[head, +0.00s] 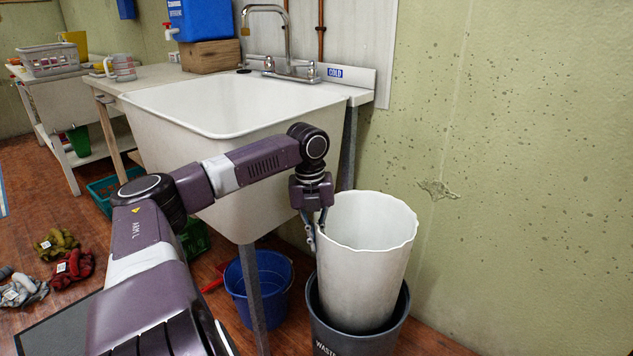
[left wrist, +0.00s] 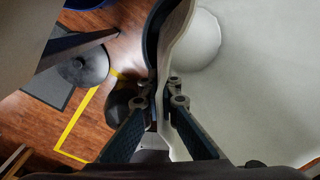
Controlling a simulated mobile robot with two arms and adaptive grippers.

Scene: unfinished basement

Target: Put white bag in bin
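The white bag (head: 365,270) is a tall, stiff-looking, open-topped liner with a wavy rim. It stands upright with its lower part inside the dark grey waste bin (head: 334,341), and most of it rises above the bin's rim. My left gripper (head: 315,232) points down at the bag's left rim. In the left wrist view the left gripper's fingers (left wrist: 161,92) lie on either side of the bag's wall (left wrist: 178,40), close against it, and look shut on it. The bag's bottom is hidden in the bin in the head view. My right gripper is not in view.
A white utility sink (head: 215,105) stands left of the bin, with a metal leg close by. A blue bucket (head: 273,285) sits under it. The green wall (head: 500,200) is close on the right. Gloves (head: 72,268) lie on the floor at left.

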